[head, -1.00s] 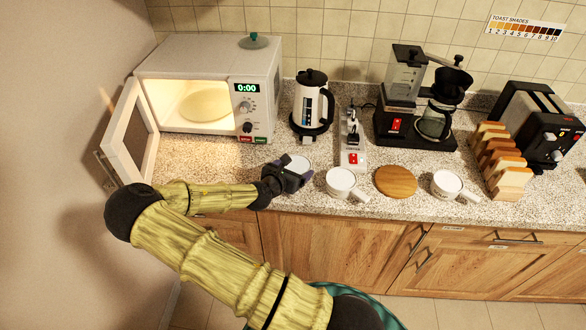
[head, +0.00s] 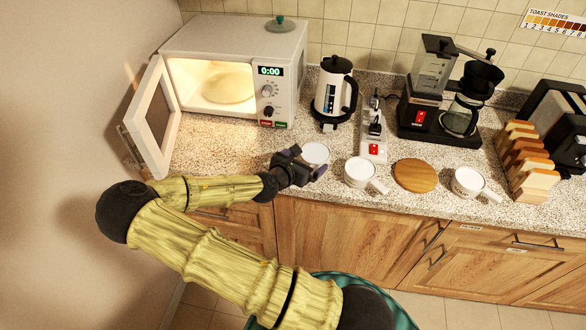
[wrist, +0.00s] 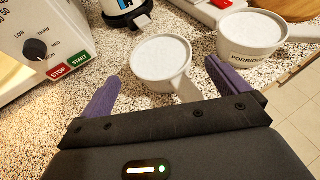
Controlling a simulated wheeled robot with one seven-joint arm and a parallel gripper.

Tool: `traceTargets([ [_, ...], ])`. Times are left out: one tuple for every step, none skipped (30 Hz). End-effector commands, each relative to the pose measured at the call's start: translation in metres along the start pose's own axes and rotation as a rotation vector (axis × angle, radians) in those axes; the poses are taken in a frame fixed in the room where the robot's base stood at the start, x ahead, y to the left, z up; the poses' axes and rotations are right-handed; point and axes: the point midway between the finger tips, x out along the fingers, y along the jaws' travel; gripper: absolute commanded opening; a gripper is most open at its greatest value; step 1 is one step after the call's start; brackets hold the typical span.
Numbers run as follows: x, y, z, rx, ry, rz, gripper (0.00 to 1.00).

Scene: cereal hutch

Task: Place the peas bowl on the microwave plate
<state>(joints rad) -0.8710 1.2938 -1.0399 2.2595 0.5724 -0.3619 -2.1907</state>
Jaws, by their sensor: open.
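A white handled bowl (head: 315,153) stands upright on the counter just beyond my gripper (head: 306,163). In the wrist view this bowl (wrist: 160,58) shows white contents, and its handle (wrist: 187,88) points back between my two purple fingers. My gripper (wrist: 161,74) is open, with its fingers apart on either side of the handle; I cannot tell whether they touch it. I see no readable label on this bowl, so I cannot tell if it is the peas bowl. The microwave (head: 236,62) stands open and lit at the left, with its round plate (head: 229,87) inside, bare.
A bowl marked PORRIDGE (wrist: 250,38) stands to the right, then a round wooden board (head: 415,175) and another white bowl (head: 468,182). The microwave door (head: 153,118) swings out at left. A kettle (head: 333,92) stands behind. Counter before the microwave is clear.

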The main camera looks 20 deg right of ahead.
Motion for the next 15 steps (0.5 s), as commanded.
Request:
traceTargets([
  [-0.009,0.001,-0.001,-0.002,-0.001,0.004,1.0],
  [-0.013,0.001,-0.001,-0.002,-0.001,0.003,1.0],
  [-0.019,0.001,-0.001,-0.003,-0.001,0.003,1.0],
  [-0.023,0.001,-0.001,-0.002,0.0,0.003,1.0],
  [-0.028,0.001,-0.001,-0.002,-0.001,0.004,1.0],
  [-0.034,0.001,-0.001,-0.001,-0.001,0.003,1.0],
  [-0.038,0.001,-0.001,-0.001,-0.001,0.003,1.0],
  [-0.042,0.001,-0.001,-0.001,-0.001,0.004,1.0],
  [-0.048,0.001,-0.001,-0.002,-0.001,0.004,1.0],
  [-0.052,0.001,-0.001,-0.001,-0.001,0.003,1.0],
  [-0.055,0.001,-0.001,-0.001,-0.001,0.003,1.0],
  [-0.059,0.001,-0.001,-0.002,-0.001,0.003,1.0],
  [-0.062,0.001,-0.001,-0.002,0.0,0.003,1.0],
  [-0.065,0.001,-0.001,-0.002,0.0,0.002,1.0],
  [-0.067,0.0,0.0,-0.001,0.0,0.002,1.0],
])
